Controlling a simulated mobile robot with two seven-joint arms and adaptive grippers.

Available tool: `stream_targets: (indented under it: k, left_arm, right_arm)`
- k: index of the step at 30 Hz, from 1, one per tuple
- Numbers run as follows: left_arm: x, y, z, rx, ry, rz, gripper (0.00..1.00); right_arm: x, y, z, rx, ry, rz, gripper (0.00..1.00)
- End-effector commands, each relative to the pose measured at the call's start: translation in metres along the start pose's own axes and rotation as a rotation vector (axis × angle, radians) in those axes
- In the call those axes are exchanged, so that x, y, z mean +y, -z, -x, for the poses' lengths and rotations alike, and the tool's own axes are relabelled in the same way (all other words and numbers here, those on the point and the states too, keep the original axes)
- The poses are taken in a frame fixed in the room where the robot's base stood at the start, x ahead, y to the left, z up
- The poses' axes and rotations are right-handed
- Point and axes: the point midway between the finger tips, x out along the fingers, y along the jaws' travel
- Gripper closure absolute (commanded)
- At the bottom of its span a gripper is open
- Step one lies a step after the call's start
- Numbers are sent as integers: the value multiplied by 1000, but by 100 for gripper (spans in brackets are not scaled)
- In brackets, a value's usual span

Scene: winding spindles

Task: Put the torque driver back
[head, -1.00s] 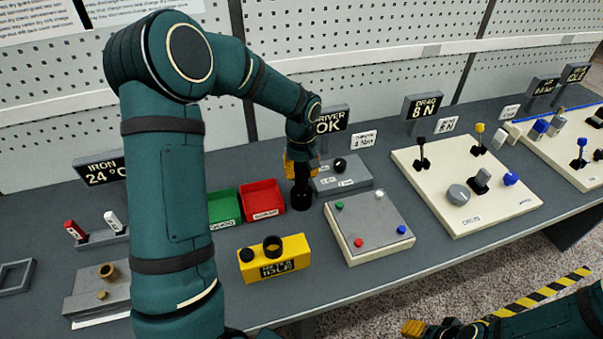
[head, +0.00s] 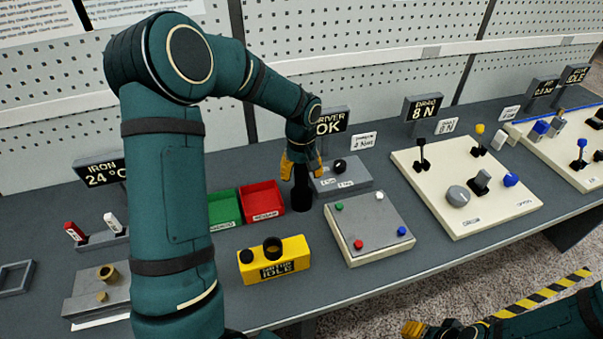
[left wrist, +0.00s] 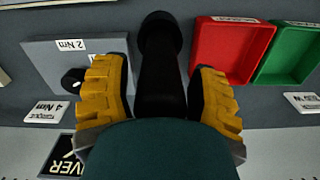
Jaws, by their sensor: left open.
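The torque driver (head: 301,176) is a black upright shaft, and its wide black lower end (head: 301,200) is at the bench, right of the red bin. Whether that wide end is a separate holder I cannot tell. My left gripper (head: 302,170) is open, with its yellow fingers on either side of the driver. In the left wrist view the driver (left wrist: 160,85) stands between the spread fingers (left wrist: 160,95), with gaps visible at both sides. The driver's top is hidden by my gripper. My right gripper (head: 413,328) is low at the front, mostly cut off.
A red bin (head: 264,197) and a green bin (head: 225,206) stand left of the driver. A grey box with a black knob (head: 341,178) is close on its right. A yellow unit (head: 273,260) and a button panel (head: 368,226) are in front. The "OK" sign (head: 330,121) is behind.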

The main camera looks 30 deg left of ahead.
Motion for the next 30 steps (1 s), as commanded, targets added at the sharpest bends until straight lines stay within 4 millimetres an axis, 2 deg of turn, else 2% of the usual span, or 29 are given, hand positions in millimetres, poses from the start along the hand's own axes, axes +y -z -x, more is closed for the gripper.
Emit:
stream_targets:
  k: [9,15,21,30]
  left_arm:
    - [0,1,66,4,-3,1,41]
    - [0,0,98,3,-2,1,41]
    - [0,0,112,2,-2,0,41]
    - [0,0,113,1,-1,0,41]
  right_arm:
    - [-3,4,8,7,-1,-2,53]
    - [-4,5,11,11,-1,-3,53]
    - [-4,6,12,13,-1,-4,53]
    - [-4,6,12,13,-1,-4,53]
